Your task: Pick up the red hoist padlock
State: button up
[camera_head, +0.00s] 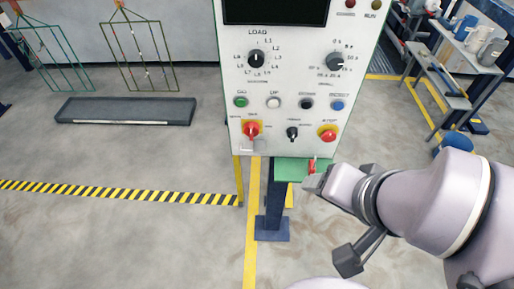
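A small red object (312,166), which looks like the red padlock, is at the right part of the small green shelf (289,170) under the control panel. A thin pale shackle-like part shows at its top. My gripper (315,181) reaches in from the right, and its tip is right at the lower side of the red object. The view is too small to tell whether the fingers are around it or only beside it, and whether they are open or shut.
The white control panel (288,90) with knobs, buttons and a red rotary switch (252,129) stands just above the shelf. A blue post (274,210) is below it. A cluttered bench (455,55) stands at the right.

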aim_at(311, 170)
jog(key=i+j+z, duration=0.15)
jog(key=j+z, duration=0.15)
jog(key=j, duration=0.4)
jog(key=j+z, duration=0.25)
jog(key=j, duration=0.5)
